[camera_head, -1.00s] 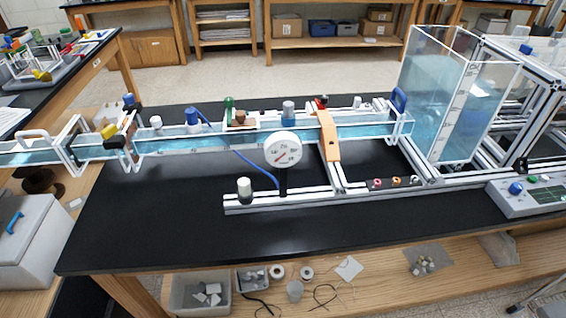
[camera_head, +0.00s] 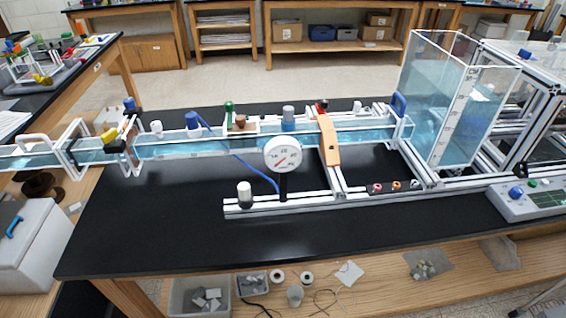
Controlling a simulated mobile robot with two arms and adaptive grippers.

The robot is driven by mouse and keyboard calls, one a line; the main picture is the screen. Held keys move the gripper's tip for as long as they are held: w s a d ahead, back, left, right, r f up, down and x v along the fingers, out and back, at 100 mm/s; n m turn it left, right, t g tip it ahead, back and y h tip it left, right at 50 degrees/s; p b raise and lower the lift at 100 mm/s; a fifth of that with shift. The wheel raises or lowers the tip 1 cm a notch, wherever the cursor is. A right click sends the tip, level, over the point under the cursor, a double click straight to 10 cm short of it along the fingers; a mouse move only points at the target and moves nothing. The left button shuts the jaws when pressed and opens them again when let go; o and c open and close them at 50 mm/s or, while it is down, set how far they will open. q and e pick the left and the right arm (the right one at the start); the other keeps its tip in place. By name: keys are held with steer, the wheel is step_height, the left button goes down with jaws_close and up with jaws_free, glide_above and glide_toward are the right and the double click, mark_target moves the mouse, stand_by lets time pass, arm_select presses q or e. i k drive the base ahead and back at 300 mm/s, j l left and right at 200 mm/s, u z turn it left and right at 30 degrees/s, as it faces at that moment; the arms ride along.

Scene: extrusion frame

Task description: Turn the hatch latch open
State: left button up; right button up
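A long clear water channel (camera_head: 360,132) runs along an aluminium extrusion frame (camera_head: 315,201) on the black table. An orange curved bar (camera_head: 328,139) crosses the channel, with a small red and black piece at its far end. At the left, a yellow and black fitting (camera_head: 112,140) sits on the channel near a clear joint. I cannot tell which of these parts, if any, is the hatch latch, or whether it is open. Neither of my grippers is in view.
A round dial gauge (camera_head: 282,155) stands in front of the channel. A tall clear tank (camera_head: 452,110) and a grey control box (camera_head: 525,197) are at the right. The black table top (camera_head: 170,235) is clear in front. A grey-white box (camera_head: 30,240) stands at lower left.

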mark_target(229, 105)
steer(key=i+l+z, duration=0.1)
steer(key=l, duration=0.25)
steer(key=i+l+z, duration=0.1)
steer(key=l, duration=0.2)
steer(key=i+l, duration=0.15)
steer(key=l, duration=0.2)
steer(key=i+l+z, duration=0.15)
steer(key=l, duration=0.15)
